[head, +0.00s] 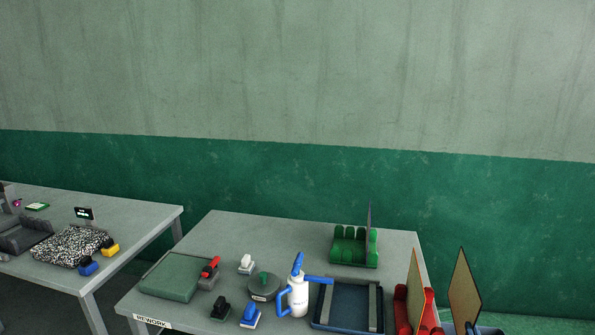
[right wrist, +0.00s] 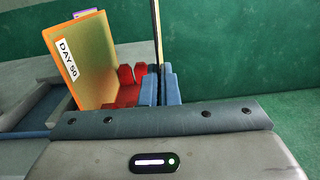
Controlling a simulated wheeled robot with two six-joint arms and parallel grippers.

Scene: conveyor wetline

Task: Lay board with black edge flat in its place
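The board with the black edge (head: 464,288) stands upright at the lower right of the head view, with a tan face and a dark rim. In the right wrist view it shows nearly edge-on (right wrist: 157,35). My right gripper (right wrist: 160,88) is shut on its lower edge with blue fingertips; it also shows at the bottom of the head view (head: 469,328). A dark blue tray with grey rails (head: 324,300) lies empty on the table to the left. My left gripper is not in view.
A red rack (head: 401,298) holds an orange-edged board (head: 415,285), labelled "DAY 50" in the wrist view, close beside the held board. A green rack (head: 350,249) holds another upright board. A white bottle (head: 297,298) with blue handle stands left of the tray.

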